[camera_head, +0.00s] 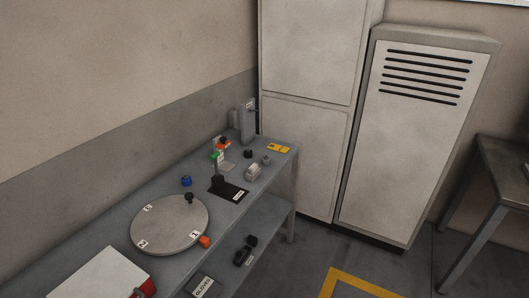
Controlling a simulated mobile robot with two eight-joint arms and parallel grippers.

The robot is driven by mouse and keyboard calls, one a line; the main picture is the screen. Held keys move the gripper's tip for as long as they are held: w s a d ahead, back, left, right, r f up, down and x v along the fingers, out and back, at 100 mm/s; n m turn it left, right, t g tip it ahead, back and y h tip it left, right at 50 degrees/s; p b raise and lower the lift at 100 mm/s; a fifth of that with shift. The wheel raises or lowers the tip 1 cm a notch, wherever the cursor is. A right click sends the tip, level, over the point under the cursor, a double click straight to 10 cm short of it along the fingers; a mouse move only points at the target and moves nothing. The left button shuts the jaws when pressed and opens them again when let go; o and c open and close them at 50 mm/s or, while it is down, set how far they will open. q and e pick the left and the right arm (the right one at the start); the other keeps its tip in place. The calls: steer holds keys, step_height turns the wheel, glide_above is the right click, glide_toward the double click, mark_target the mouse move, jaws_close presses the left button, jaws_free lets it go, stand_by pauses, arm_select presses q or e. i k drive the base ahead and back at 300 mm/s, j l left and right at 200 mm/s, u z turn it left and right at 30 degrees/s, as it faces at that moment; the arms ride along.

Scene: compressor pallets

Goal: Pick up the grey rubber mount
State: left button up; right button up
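A small grey piece (266,160), possibly the grey rubber mount, stands on the right end of the grey bench (130,226). A larger light grey block (253,173) lies just in front of it. A small black round piece (248,153) stands just behind and left of it. At this size I cannot tell for sure which one is the rubber mount. Neither of my grippers is in view.
A round labelled disc (165,226) carries a small black piece (189,198). Tall cabinets (405,130) stand beyond; floor is clear at front right.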

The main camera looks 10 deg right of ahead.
mark_target(266, 160)
steer(key=i+l+u, duration=0.1)
steer(key=i+l, duration=0.2)
steer(key=i+l+u, duration=0.1)
steer(key=i+l, duration=0.5)
steer(key=l, duration=0.15)
steer(key=i+l+u, duration=0.15)
steer(key=i+l, duration=0.15)
steer(key=i+l+u, duration=0.1)
steer(key=i+l, duration=0.15)
steer(key=l, duration=0.2)
steer(key=i+l+u, duration=0.1)
steer(key=i+l, duration=0.15)
steer(key=l, duration=0.15)
steer(key=i+l+u, duration=0.1)
steer(key=i+l, duration=0.15)
steer(key=l, duration=0.2)
